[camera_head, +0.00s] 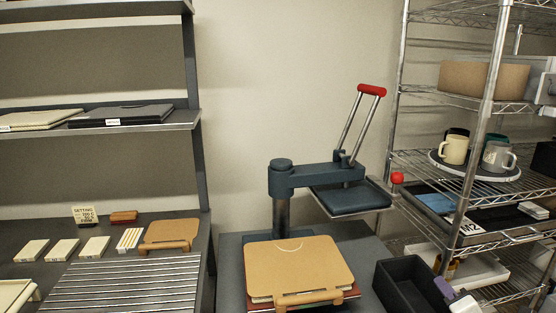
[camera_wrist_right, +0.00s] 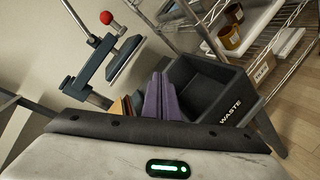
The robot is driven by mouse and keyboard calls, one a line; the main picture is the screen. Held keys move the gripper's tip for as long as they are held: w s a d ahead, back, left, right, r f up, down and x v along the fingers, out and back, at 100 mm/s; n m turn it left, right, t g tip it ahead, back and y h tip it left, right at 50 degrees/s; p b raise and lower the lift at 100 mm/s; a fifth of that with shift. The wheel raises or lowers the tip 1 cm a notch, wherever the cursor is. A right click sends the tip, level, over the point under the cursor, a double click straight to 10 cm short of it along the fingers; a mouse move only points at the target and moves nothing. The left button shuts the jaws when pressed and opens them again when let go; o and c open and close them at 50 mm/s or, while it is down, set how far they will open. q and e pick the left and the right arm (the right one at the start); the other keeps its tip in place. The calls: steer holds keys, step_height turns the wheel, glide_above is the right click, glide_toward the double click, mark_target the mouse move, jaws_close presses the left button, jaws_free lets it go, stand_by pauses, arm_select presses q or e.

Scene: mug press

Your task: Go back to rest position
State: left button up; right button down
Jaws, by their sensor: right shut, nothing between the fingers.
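My right gripper (camera_head: 445,287) shows at the lower right of the head view, beside the black bin. In the right wrist view its purple fingers (camera_wrist_right: 160,98) are together with nothing between them, in front of the bin. My left gripper is not in view. The press (camera_head: 330,175) stands on the middle table with its red-topped handle raised and its upper plate swung to the right. A tan board with a wooden handle (camera_head: 298,268) lies on the press base. The press also shows in the right wrist view (camera_wrist_right: 100,60).
A black bin (camera_head: 393,283) marked WASTE in the right wrist view (camera_wrist_right: 208,88) is close to my right gripper. A wire shelf (camera_head: 480,195) with mugs (camera_head: 454,150) stands on the right. A grey table (camera_head: 40,235) with cards and a ribbed rack (camera_head: 130,280) is on the left.

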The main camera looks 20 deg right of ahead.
steer(key=s+a+f+m+g+y, duration=0.1)
steer(key=s+a+f+m+g, duration=0.2)
steer(key=s+a+f+m, duration=0.4)
steer(key=s+a+f+m+g+y, duration=0.1)
steer(key=s+a+f+m+g, duration=0.3)
steer(key=a, duration=0.4)
steer(key=s+a+m+g+y, duration=0.4)
steer(key=s+a+m, duration=0.4)
steer(key=s+a, duration=0.55)
arm_select(q)
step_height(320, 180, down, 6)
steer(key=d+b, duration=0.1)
steer(key=b, duration=0.7)
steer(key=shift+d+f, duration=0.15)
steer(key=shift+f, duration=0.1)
arm_select(e)
steer(key=w+a+f+t+y, duration=0.1)
steer(key=w+a+f+t, duration=0.1)
steer(key=f, duration=0.7)
steer(key=w+a+f+t+y, duration=0.1)
steer(key=a+f, duration=0.4)
steer(key=f, duration=0.5)
steer(key=shift+w+a+t, duration=0.15)
steer(key=shift+w+t, duration=0.75)
steer(key=shift+t, duration=0.1)
